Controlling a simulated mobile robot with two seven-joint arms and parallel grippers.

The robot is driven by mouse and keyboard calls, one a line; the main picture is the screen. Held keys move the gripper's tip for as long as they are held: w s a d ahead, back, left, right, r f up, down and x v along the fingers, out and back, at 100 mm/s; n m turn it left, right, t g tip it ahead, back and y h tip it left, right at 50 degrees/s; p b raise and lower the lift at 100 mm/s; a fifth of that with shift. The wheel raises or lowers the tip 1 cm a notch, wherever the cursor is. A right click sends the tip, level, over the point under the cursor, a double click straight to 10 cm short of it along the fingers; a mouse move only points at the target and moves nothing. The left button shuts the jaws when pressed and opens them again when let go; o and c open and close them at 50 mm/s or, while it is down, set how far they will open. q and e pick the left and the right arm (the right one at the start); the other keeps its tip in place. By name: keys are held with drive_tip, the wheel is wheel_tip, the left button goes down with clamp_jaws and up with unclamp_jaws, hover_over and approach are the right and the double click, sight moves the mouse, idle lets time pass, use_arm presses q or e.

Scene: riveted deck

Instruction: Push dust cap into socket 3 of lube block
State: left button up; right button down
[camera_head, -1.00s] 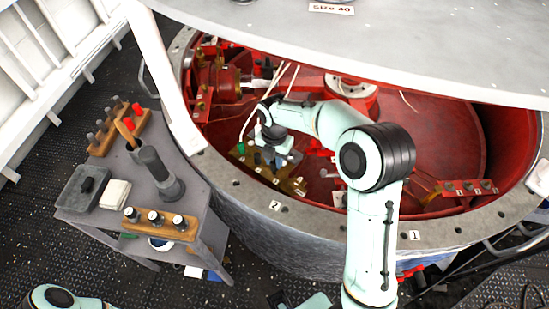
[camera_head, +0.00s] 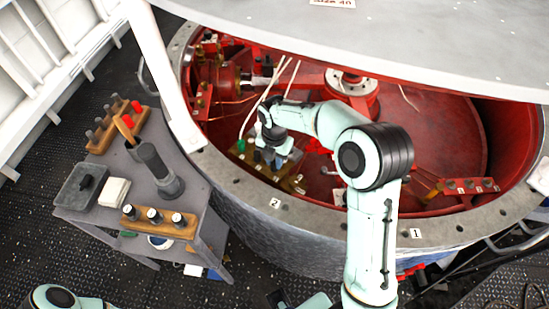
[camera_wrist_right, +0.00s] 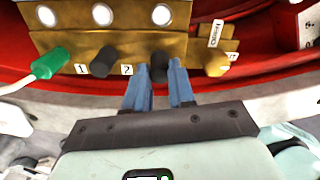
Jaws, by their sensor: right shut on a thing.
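The lube block (camera_wrist_right: 75,45) is a brass-coloured block inside the red well; it also shows in the head view (camera_head: 262,168). Labels 1 and 2 show on its face. A green plug with a white hose (camera_wrist_right: 50,63) sits at its left, and a black cap (camera_wrist_right: 104,62) stands between the two labels. My right gripper (camera_wrist_right: 160,72) is shut on another black dust cap (camera_wrist_right: 159,66), right of label 2, at the block's face. The fingers hide part of the face, and I cannot tell how deep the cap sits. In the head view my right gripper (camera_head: 270,155) is over the block.
A brass fitting with a small tag (camera_wrist_right: 217,60) is close to the right finger. The grey well rim (camera_head: 330,225) curves in front. A grey side table (camera_head: 190,205) at left holds a wooden rack (camera_head: 160,222), a dark box and a cylinder. The well's right side is open.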

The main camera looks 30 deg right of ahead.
drive_tip(key=shift+f, duration=0.4)
idle(0.3)
drive_tip(key=c, duration=0.9)
unclamp_jaws()
drive_tip(key=shift+o, duration=0.2)
wheel_tip(320, 180, up, 13)
drive_tip(key=p, duration=0.1)
drive_tip(key=shift+r, duration=0.2)
